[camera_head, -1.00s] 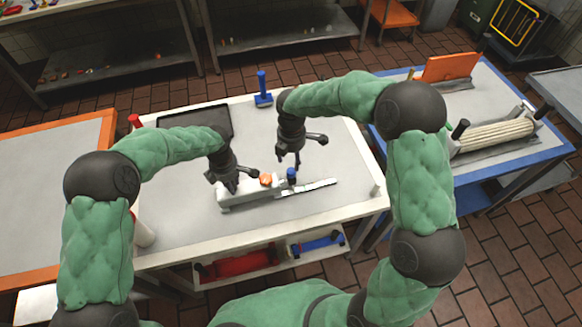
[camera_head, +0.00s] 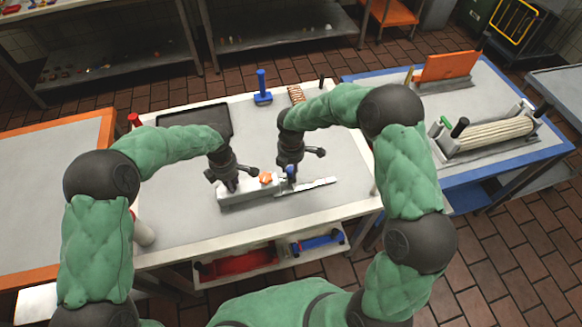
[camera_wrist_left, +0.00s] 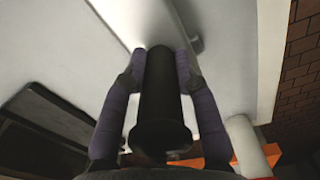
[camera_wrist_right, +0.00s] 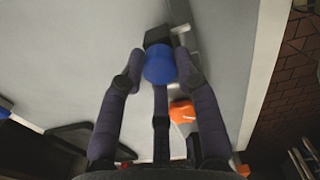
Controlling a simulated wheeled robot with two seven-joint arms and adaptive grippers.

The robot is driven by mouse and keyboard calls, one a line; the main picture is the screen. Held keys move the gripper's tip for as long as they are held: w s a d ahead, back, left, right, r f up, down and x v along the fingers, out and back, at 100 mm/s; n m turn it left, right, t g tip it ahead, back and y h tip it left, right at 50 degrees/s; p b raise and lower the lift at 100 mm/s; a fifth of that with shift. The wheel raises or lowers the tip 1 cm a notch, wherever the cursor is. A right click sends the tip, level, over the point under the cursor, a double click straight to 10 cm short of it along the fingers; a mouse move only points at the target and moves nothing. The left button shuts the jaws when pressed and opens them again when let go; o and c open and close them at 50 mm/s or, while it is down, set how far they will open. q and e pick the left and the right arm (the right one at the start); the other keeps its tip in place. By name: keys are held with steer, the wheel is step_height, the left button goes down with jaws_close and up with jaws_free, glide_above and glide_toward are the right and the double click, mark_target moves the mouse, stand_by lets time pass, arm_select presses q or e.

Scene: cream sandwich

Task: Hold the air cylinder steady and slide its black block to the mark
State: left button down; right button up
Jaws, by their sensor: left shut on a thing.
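The air cylinder (camera_head: 248,198) is a pale grey-white long body lying on the white table, with an orange part (camera_head: 266,177) on top and a thin light strip (camera_head: 318,184) extending right. My left gripper (camera_head: 230,186) is shut on a black upright handle (camera_wrist_left: 164,95) at its left end. I cannot make out the mark.
A black tray (camera_head: 198,118) lies at the table's back left, and a blue stand (camera_head: 262,95) at the back. The table (camera_head: 335,150) is clear right of my right gripper. Red and blue items sit on the shelf below.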

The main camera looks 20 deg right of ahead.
jaws_close()
steer(key=d, duration=0.4)
steer(key=o, duration=1)
jaws_free()
steer(key=shift+o, duration=0.2)
step_height(320, 180, up, 12)
